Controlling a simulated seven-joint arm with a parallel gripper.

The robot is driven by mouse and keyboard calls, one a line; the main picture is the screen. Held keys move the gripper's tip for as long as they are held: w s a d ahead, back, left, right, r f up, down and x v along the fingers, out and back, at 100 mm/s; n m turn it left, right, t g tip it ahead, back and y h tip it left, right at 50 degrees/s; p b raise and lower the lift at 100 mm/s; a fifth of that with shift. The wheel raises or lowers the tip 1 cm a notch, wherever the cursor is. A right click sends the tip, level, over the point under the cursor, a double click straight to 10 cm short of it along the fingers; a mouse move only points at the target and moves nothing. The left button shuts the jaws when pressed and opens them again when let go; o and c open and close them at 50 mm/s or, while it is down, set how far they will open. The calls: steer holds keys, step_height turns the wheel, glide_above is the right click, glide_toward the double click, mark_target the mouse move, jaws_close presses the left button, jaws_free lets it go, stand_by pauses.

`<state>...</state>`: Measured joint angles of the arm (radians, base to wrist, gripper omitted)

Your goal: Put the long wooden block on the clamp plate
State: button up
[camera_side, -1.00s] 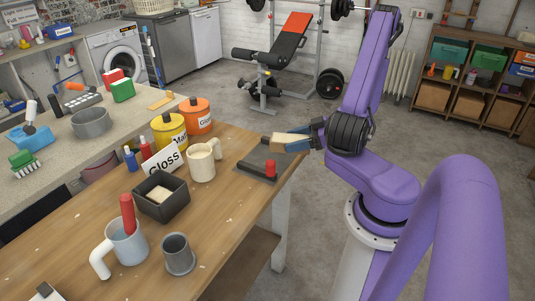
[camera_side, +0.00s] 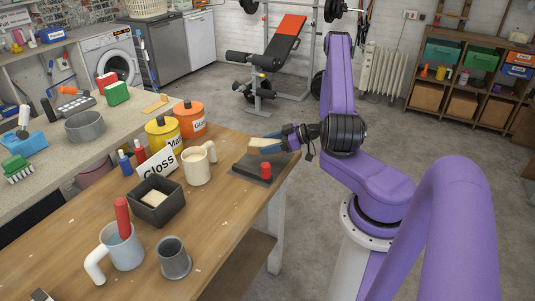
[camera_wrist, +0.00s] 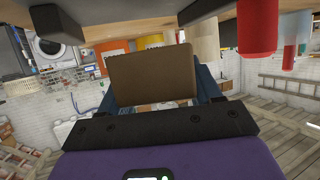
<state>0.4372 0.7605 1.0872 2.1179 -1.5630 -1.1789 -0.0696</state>
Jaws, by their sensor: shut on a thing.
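The long wooden block (camera_side: 261,145), pale on top, is held in my gripper (camera_side: 283,138). In the wrist view the block (camera_wrist: 152,76) is a brown rectangle between the blue fingers, filling the middle. The clamp plate (camera_side: 243,166) is a dark slab near the table's right edge with a short red upright knob (camera_side: 265,170) at its near side. The block shows at the plate's far side, behind the knob; whether it touches the plate I cannot tell. The red knob also shows upside down in the wrist view (camera_wrist: 257,27).
Bare table lies in front of the plate.

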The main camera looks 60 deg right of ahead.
mark_target(268, 161)
steer(key=shift+w+d+f, duration=0.35)
steer(key=shift+w+f, duration=0.25)
steer(key=shift+f, duration=0.15)
steer(key=shift+w+d+f, duration=0.1)
steer(key=shift+f, duration=1.6)
steer(key=shift+f, duration=0.15)
steer(key=o, duration=1.2)
steer(key=shift+c, duration=0.2)
